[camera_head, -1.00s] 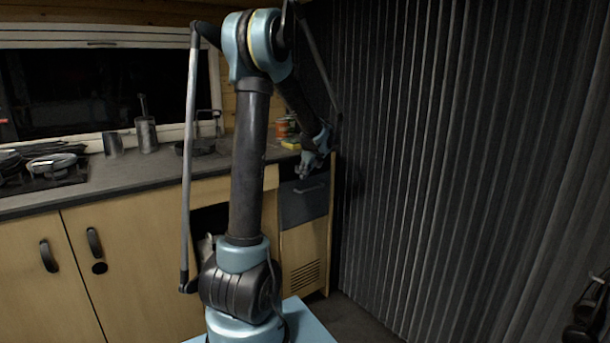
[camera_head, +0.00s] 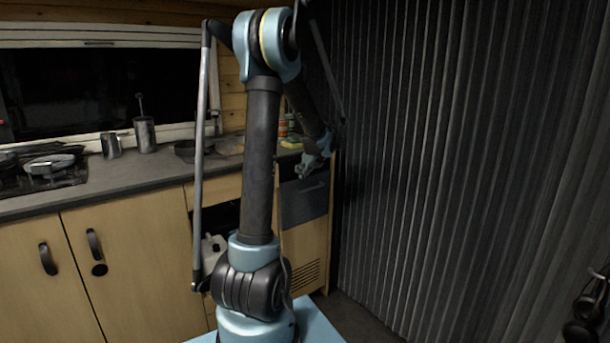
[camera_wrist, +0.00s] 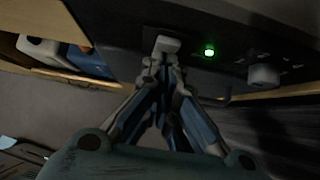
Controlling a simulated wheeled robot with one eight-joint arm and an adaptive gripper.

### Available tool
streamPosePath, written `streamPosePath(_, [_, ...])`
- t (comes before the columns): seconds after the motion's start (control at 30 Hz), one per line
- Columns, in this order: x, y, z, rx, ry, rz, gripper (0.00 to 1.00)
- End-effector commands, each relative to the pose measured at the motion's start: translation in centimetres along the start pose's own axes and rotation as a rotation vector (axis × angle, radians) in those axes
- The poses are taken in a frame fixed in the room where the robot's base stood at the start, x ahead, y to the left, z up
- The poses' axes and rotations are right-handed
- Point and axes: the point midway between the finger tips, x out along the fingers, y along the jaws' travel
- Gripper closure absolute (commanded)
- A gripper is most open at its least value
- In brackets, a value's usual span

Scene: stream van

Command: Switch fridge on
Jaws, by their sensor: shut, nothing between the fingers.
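The fridge (camera_head: 304,204) has a dark front and stands under the right end of the counter. In the wrist view its dark control panel (camera_wrist: 228,73) carries a pale switch (camera_wrist: 167,45), a lit green light (camera_wrist: 209,52) and a round grey knob (camera_wrist: 263,75). My gripper (camera_head: 303,171) is in front of the fridge's upper part. In the wrist view my gripper (camera_wrist: 164,66) is shut and empty, with its fingertips right at the switch's lower edge. I cannot tell whether they touch it. The fingertips hide part of the panel around the switch.
The counter (camera_head: 130,172) runs along the wall, with a pan (camera_head: 186,150) and a metal mug (camera_head: 145,134) on it. A pleated dark curtain (camera_head: 450,170) closes off the right side. A white container (camera_head: 212,248) stands in the open space left of the fridge.

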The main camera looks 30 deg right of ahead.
Motion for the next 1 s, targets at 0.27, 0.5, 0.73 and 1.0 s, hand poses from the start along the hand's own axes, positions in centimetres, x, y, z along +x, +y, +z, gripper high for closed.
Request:
streamPosePath(0.27, [-0.5,0.1,0.8,-0.001,-0.004,0.003,1.00])
streamPosePath(0.5, [-1.1,0.1,1.4,0.000,-0.006,0.003,1.00])
streamPosePath(0.73, [-1.1,0.0,1.4,0.000,-0.007,0.003,1.00])
streamPosePath(1.0, [-2.0,0.1,0.6,0.000,-0.005,0.003,1.00])
